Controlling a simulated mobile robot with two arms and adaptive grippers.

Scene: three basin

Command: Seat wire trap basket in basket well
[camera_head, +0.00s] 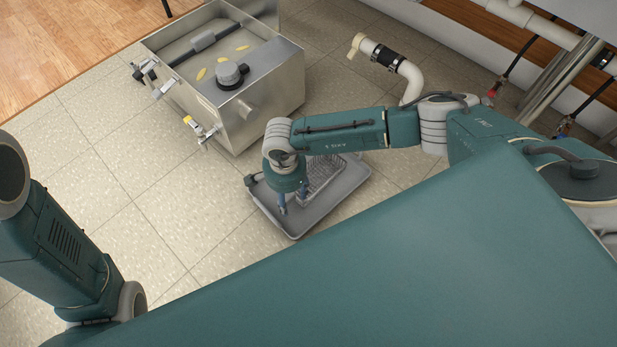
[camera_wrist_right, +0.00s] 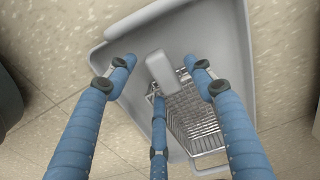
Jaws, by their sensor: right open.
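The wire trap basket (camera_head: 326,172) lies in a shallow grey tray (camera_head: 334,209) on the floor. It also shows in the right wrist view (camera_wrist_right: 193,120), with a light grey grip tab (camera_wrist_right: 160,68) at one end. My right gripper (camera_head: 291,203) points down over the tray at the basket's left end. In the wrist view its blue fingers (camera_wrist_right: 161,72) are spread around the tab, with gaps showing. The open steel box (camera_head: 277,84) stands behind the tray. I cannot make out the basket well inside it. My left gripper is out of view; only my left arm shows.
The steel box holds a grey round-topped part (camera_head: 232,75) and several yellow pieces (camera_head: 223,59). A white pipe elbow (camera_head: 409,72) stands to the right. Tiled floor is clear left of the tray.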

